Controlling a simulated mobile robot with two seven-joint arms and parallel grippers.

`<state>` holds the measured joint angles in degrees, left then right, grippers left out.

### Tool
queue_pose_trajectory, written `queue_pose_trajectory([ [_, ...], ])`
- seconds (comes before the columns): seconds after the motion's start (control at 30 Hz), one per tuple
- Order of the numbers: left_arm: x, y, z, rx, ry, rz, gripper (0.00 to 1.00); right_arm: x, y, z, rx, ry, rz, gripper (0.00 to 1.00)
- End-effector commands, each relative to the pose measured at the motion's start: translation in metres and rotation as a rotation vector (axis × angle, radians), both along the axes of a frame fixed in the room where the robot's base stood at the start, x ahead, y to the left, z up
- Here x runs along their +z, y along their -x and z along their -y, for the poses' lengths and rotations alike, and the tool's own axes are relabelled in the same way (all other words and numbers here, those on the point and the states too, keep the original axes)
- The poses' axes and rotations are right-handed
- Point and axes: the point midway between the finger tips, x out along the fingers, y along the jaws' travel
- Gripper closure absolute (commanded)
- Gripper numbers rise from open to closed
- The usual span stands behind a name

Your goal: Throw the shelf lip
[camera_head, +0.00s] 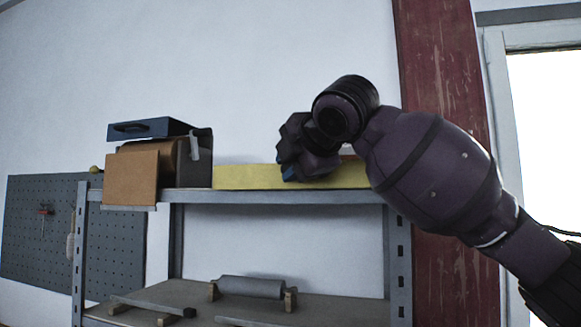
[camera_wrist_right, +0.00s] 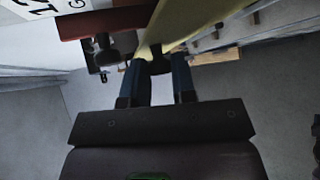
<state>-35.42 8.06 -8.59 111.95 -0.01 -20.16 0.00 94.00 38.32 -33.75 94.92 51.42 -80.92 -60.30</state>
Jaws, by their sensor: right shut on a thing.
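The shelf lip is a long yellow bar (camera_head: 240,177) along the front edge of the top shelf (camera_head: 290,196); it also shows in the right wrist view (camera_wrist_right: 174,22). My right gripper (camera_head: 289,172) is at the lip, a little right of its middle, and covers part of it. In the right wrist view, its two blue fingers (camera_wrist_right: 159,76) stand on either side of a small dark part at the yellow lip's near end. The gripper is shut on this part of the lip. The exact contact is dark and hard to see. My left gripper is not in view.
Brown boxes (camera_head: 131,178) and a dark blue case (camera_head: 150,128) sit at the top shelf's left end. A grey roller (camera_head: 250,287) lies on the lower shelf. A pegboard (camera_head: 40,250) hangs at left. A red bar (camera_wrist_right: 105,22) is near the gripper.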

Motion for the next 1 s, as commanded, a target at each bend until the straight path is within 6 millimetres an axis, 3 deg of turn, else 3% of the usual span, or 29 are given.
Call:
queue_pose_trajectory([
  [0.43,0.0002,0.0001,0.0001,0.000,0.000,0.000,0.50,0.0028,-0.0008,0.0012,-0.001,-0.008,-0.005,0.99],
  [0.47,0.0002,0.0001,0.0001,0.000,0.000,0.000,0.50,0.0028,-0.0008,0.0012,-0.002,-0.007,-0.005,0.72],
  [0.6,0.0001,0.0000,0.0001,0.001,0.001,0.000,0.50,0.0021,-0.0007,0.0010,-0.002,-0.007,-0.006,0.51],
  [1.0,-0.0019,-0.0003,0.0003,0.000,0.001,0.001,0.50,0.0040,0.0054,0.0035,-0.001,-0.006,-0.004,0.50],
])
